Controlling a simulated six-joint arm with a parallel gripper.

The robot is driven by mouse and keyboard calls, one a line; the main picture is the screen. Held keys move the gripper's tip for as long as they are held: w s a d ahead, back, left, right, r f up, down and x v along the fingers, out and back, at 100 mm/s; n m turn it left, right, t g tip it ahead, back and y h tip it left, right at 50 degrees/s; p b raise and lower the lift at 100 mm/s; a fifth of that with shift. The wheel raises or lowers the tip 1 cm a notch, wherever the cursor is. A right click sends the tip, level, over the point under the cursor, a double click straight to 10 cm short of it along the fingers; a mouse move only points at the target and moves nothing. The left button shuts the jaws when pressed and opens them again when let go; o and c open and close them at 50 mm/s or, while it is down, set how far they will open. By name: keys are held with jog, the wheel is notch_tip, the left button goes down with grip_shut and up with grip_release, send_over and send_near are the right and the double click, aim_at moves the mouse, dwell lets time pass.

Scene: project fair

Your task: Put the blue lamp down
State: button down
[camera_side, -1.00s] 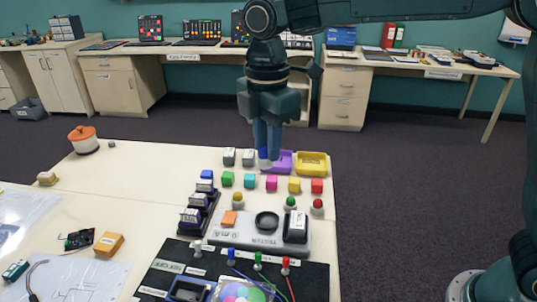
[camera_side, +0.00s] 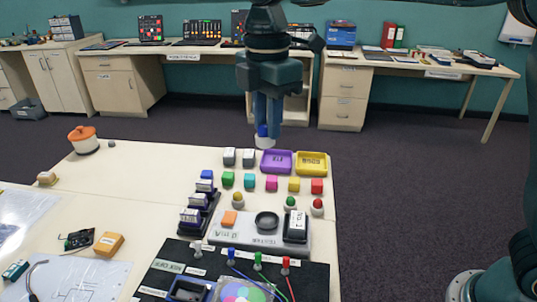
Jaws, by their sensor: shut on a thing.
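My gripper (camera_side: 267,118) is shut on the blue lamp, its fingers pointing down. The blue lamp (camera_side: 264,141) shows a blue top between the fingertips and a pale base below them. It is held upright, apart from the table, and appears just above the back-left corner of the purple tray in the picture. The fingers hide part of the lamp.
A row of coloured cubes (camera_side: 272,183) lies in front. A tester (camera_side: 258,238) stands nearer. The table's left middle is clear.

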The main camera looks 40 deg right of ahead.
jog(key=shift+w+d+f, duration=0.1)
jog(key=shift+w+d, duration=0.3)
jog(key=shift+d, duration=0.05)
jog(key=w+d+f, duration=0.1)
jog(key=w+d, duration=0.6)
jog(key=d, duration=0.5)
jog(key=t, duration=0.1)
send_over(312, 165)
jog(key=f, duration=0.2)
jog(key=shift+y, duration=0.3)
jog(key=shift+s+d+f, duration=0.1)
jog(key=shift+s+f, duration=0.1)
jog(key=shift+f, duration=4.7)
jog(key=shift+s+f, duration=0.15)
jog(key=shift+f, duration=4.75)
jog(key=shift+f, duration=0.15)
jog(key=c, duration=1.2)
grip_release()
jog(key=shift+o, duration=0.2)
